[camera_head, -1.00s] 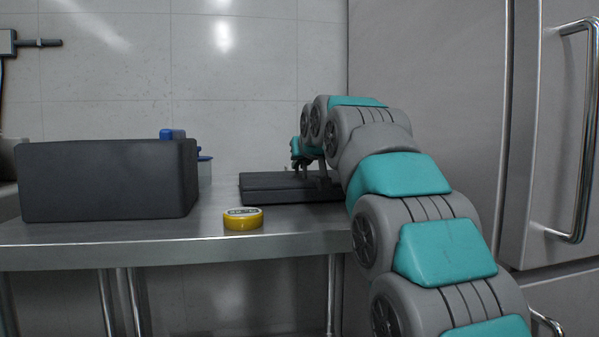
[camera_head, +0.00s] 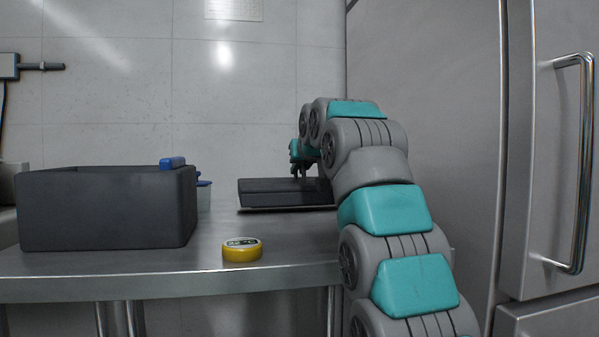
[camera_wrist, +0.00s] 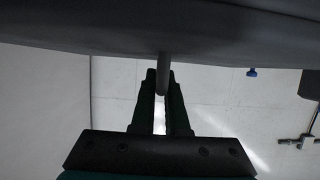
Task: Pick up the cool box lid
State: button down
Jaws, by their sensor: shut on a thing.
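The cool box lid (camera_head: 262,196) is a flat dark grey slab at the right part of the steel table. My gripper (camera_head: 301,177) reaches down onto its top. In the wrist view, the lid (camera_wrist: 130,25) fills the upper edge as a dark surface. A thin grey post-like grip (camera_wrist: 163,78) comes from it and sits between the fingertips of my gripper (camera_wrist: 161,82), which is shut on it. The open dark cool box (camera_head: 108,215) stands at the left of the table. I cannot tell whether the lid is clear of the tabletop.
A yellow round tin (camera_head: 242,250) sits near the front edge of the table (camera_head: 160,288). A blue-lidded container (camera_head: 204,195) shows behind the box, with a blue thing (camera_head: 172,163) above the box's rim. A steel fridge (camera_head: 430,100) stands close at right.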

jog(key=shift+r+p, duration=2)
jog(key=shift+r, duration=0.5)
